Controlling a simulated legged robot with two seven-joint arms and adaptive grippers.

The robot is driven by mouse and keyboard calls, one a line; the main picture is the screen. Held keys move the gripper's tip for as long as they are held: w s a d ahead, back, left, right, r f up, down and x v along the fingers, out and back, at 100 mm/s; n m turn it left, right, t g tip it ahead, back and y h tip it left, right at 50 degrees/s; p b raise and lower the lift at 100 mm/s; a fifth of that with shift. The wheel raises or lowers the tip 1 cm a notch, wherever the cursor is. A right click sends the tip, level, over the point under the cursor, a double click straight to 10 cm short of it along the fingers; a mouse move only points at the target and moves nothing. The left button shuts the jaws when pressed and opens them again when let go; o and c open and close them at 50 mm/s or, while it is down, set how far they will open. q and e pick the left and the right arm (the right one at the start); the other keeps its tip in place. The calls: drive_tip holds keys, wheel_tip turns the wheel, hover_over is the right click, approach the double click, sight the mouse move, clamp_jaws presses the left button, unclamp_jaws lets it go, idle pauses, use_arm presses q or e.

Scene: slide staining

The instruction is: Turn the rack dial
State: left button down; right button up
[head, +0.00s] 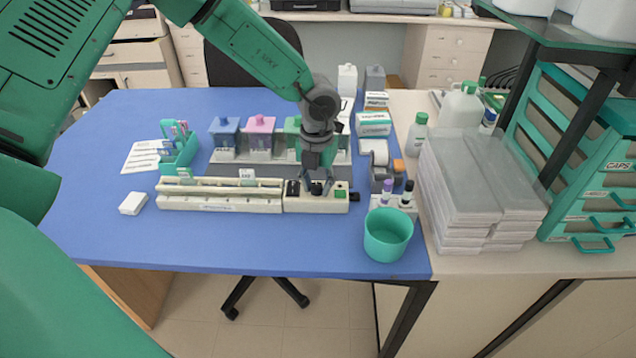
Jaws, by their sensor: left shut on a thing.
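The cream slide rack (222,205) lies lengthwise on the blue table, with a few slides standing in its left part. Its control end (300,204) at the right has a black part, a green button (340,194) and a dark dial (316,188). My left gripper (316,182) points down from above onto this end, shut on the dial; its fingers partly hide the dial. Which way the dial is turned cannot be seen. My right gripper is not in view.
Staining jars (259,137) stand behind the rack. A green cup (388,235) and a marker holder (393,207) are to its right. A teal slide holder (180,153) and white box (133,203) are left. Stacked trays (455,190) stand on the right counter. The table's front strip is clear.

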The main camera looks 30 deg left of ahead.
sight(317, 184)
use_arm(q)
drive_tip(key=n+p, duration=0.1)
drive_tip(key=n, duration=0.3)
drive_tip(key=shift+r+p, duration=0.1)
drive_tip(key=shift+p, duration=0.2)
drive_tip(key=shift+w+n+p, duration=0.1)
drive_tip(key=shift+n+p, duration=0.4)
drive_tip(key=shift+n, duration=2)
drive_tip(key=c, duration=1.6)
unclamp_jaws()
drive_tip(key=shift+r, duration=0.25)
wheel_tip(317, 184, up, 11)
drive_tip(key=shift+a+r, duration=0.1)
